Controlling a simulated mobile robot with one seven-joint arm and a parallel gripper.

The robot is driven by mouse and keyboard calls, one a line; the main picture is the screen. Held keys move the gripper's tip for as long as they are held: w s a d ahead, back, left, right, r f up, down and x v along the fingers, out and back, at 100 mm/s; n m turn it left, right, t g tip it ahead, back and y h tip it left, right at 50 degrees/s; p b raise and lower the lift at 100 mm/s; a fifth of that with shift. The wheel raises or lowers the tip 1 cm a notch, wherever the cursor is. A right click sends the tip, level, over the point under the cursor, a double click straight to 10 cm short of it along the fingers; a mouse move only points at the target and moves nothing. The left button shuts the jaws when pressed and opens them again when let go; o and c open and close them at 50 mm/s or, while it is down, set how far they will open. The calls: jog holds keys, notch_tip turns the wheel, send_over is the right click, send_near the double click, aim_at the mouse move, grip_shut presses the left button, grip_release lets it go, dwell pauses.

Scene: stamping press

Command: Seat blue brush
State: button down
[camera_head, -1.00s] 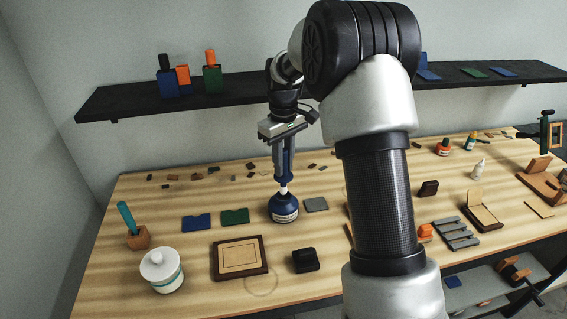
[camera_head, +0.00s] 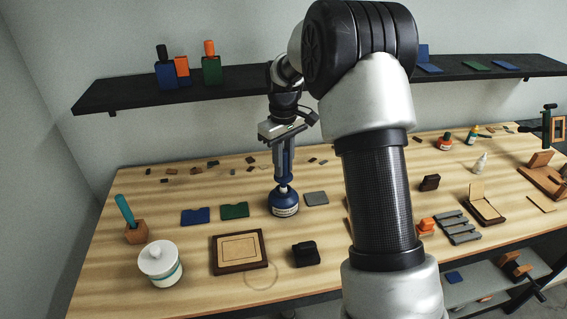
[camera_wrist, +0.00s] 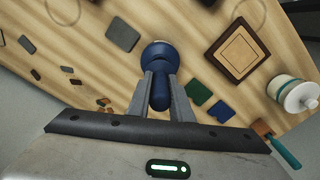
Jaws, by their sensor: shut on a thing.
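My gripper (camera_head: 283,170) points straight down and is shut on the blue brush (camera_wrist: 160,95), whose dark blue handle shows between the fingers in the wrist view. The round dark blue jar (camera_head: 284,205) with a pale label stands on the bench directly below. It also shows in the wrist view (camera_wrist: 158,53), just beyond the fingertips. The brush is upright over the jar's neck, and its lower end meets the jar's top. The bristles are hidden, and I cannot tell how deep they sit.
Near the jar lie a grey plate (camera_head: 316,198), a green plate (camera_head: 235,210) and a blue plate (camera_head: 195,216). A framed board (camera_head: 239,268), a black block (camera_head: 305,253), a white lidded jar (camera_head: 160,265) and a teal-handled tool in a wooden block (camera_head: 136,232) stand in front and left.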

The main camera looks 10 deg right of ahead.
jog(key=shift+f+b, duration=1.25)
jog(key=shift+f, duration=0.95)
jog(key=shift+f, duration=0.1)
jog(key=c, duration=1.5)
grip_release()
notch_tip(320, 180, up, 17)
jog(key=shift+f+p, duration=0.2)
jog(key=shift+p, duration=0.25)
jog(key=shift+r, duration=0.45)
